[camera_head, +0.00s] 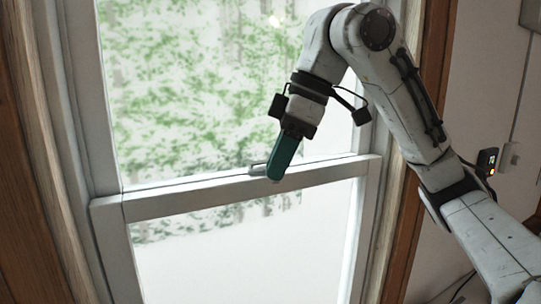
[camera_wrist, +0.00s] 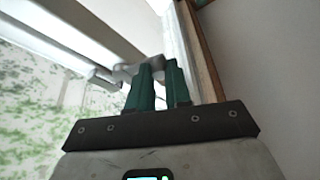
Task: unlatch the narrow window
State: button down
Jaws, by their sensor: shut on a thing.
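The narrow window (camera_head: 155,205) has a pale frame, with one pane above and one below a light crossbar. A small grey latch (camera_head: 257,169) sits on top of the crossbar, right of its middle. My gripper (camera_head: 276,178) reaches down from the upper right, with its green fingers at the latch. In the wrist view, my gripper (camera_wrist: 160,68) is shut on the latch (camera_wrist: 124,72), whose grey metal shows at the fingertips and to their left. The part between the fingers is mostly hidden.
Brown wooden trim (camera_head: 418,130) frames the window on both sides. A pale wall with a light switch (camera_head: 509,157) lies to the right. Green foliage and pale ground show through the panes. The space in front of the lower pane is clear.

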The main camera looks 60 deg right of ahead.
jog(key=shift+s+d+n+y, duration=0.2)
jog(key=shift+d+n+y, duration=0.1)
jog(key=shift+n, duration=0.4)
jog(key=shift+s+d+n+y, duration=0.15)
jog(key=shift+d+n+y, duration=0.1)
jog(key=shift+n, duration=0.45)
jog(key=shift+g, duration=0.3)
jog(key=c, duration=1.1)
grip_release()
jog(key=shift+o, duration=0.2)
jog(key=shift+d+r, duration=0.1)
jog(key=b+v, duration=0.1)
jog(key=v, duration=0.9)
jog(key=shift+r, duration=0.3)
jog(key=shift+s, duration=0.2)
